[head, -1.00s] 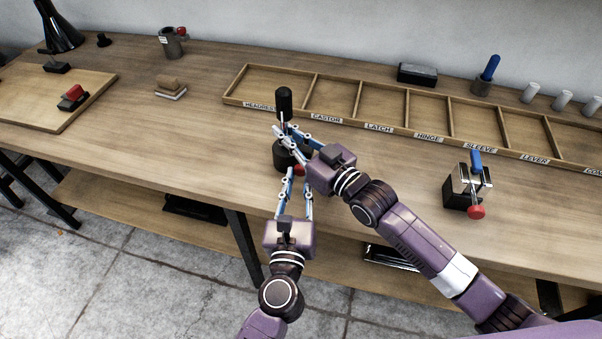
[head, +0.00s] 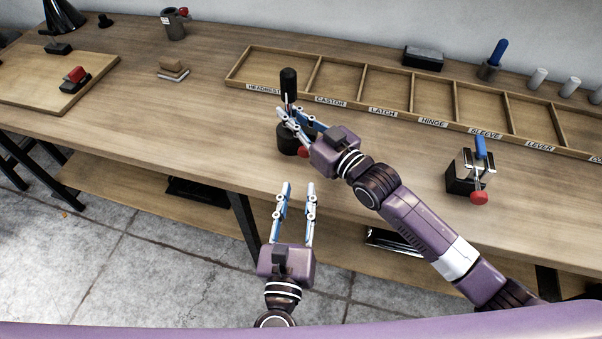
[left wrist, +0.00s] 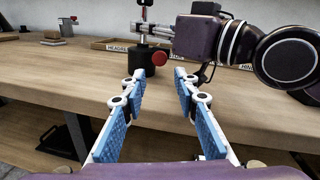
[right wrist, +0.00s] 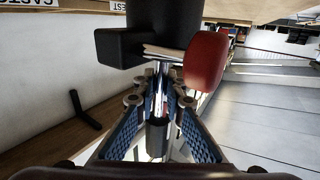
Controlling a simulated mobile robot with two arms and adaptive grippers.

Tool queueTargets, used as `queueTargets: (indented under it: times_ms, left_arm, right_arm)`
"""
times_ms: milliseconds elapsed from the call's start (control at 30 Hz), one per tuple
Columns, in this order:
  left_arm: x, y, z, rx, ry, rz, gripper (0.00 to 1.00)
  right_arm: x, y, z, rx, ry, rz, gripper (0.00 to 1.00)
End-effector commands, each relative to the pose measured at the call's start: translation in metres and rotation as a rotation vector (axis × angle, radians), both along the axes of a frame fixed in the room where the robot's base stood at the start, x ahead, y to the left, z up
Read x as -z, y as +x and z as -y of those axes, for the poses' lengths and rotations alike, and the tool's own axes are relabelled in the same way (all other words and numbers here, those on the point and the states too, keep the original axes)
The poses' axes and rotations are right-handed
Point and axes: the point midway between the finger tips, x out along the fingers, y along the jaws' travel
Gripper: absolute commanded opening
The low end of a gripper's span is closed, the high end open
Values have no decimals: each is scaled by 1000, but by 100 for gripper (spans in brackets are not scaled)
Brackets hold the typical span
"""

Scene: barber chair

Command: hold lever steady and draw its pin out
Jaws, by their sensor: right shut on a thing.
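The lever stands upright on the bench, with a black grip (head: 288,84) on top, a metal shaft and a round black base (head: 287,139). A red knob (head: 303,151), the pin's end, sits low on the front side of the base. It also shows in the left wrist view (left wrist: 159,57) and large in the right wrist view (right wrist: 206,60). My right gripper (head: 284,118) is shut on the lever's shaft (right wrist: 160,85), above the base. My left gripper (head: 298,190) is open and empty, in front of the bench edge, apart from the knob. The pin's body is hidden.
A labelled sorting tray (head: 405,113) lies behind the lever, its compartments empty. A metal block device (head: 462,178) with a blue handle and red knob stands to the right. A wooden board (head: 45,85) lies far left. Free bench surrounds the lever on its left.

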Motion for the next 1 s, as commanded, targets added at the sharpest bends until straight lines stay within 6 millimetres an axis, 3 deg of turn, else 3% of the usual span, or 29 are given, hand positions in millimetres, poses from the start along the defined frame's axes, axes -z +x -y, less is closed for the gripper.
queueTargets:
  times_ms: [100, 233, 667, 700, 833, 1000]
  left_arm:
    - [1, -19, -3, 1, 0, -3, 28]
    - [0, -30, -5, 1, 0, 0, 28]
    - [0, -32, -5, 0, -1, 1, 28]
    - [0, -32, -5, 0, -1, 1, 28]
    - [0, -32, -5, 0, -1, 1, 28]
    - [0, -32, -5, 0, -1, 1, 28]
  right_arm:
    - [0, -1, -1, -1, 1, -1, 0]
    - [0, -1, -1, -1, 1, -1, 0]
    - [0, 0, -1, -1, 1, -1, 0]
    - [0, 0, -1, -1, 1, -1, 14]
    - [0, 0, -1, -1, 1, -1, 29]
    - [0, 0, 0, -1, 1, -1, 30]
